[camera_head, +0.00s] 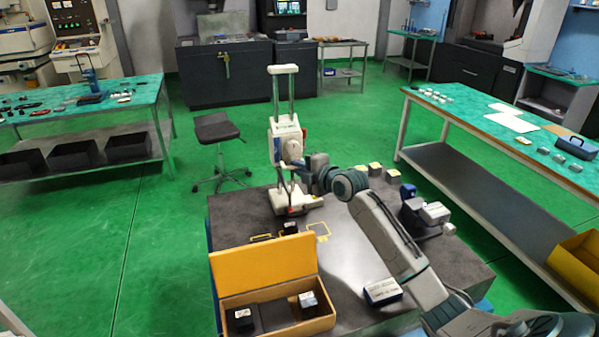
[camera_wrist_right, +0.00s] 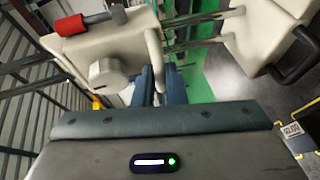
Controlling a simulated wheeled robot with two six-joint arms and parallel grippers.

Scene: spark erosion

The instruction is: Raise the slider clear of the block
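A white upright stand has two columns, a top crossbar (camera_head: 283,69) and a white base (camera_head: 299,200). Its white slider (camera_head: 284,135) sits partway up the columns, apart from the base. The slider with its round knob also fills the upper left of the right wrist view (camera_wrist_right: 92,48). My right gripper (camera_head: 303,166) is at the slider's lower right side. I cannot make out a block under the slider. My left gripper is out of view.
The dark table (camera_head: 345,260) carries an open yellow box (camera_head: 262,258), a small dark block (camera_head: 290,228), a white-topped case (camera_head: 382,291) and a grey-blue device (camera_head: 425,215). Several small yellow-topped blocks (camera_head: 375,169) stand behind my right forearm. A stool (camera_head: 217,128) stands beyond.

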